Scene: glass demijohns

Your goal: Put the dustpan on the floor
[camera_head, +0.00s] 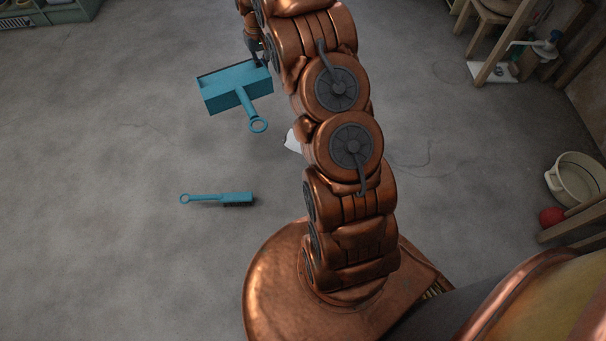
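The blue dustpan (236,89) is left of my arm in the upper middle of the head view, its looped handle pointing down toward the viewer. My gripper (260,59) is at the dustpan's upper right edge and appears shut on it. The gripper is small, dark and partly hidden by my copper arm, so the fingertips do not show clearly. No contact between the dustpan and the grey floor (120,250) is visible; it looks held above it.
A blue brush (222,199) lies on the floor below the dustpan. A white object (292,141) is mostly hidden behind my arm. A cream pot (575,178) and a red object (551,216) are at right. A green cabinet (62,12) is top left. The left floor is clear.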

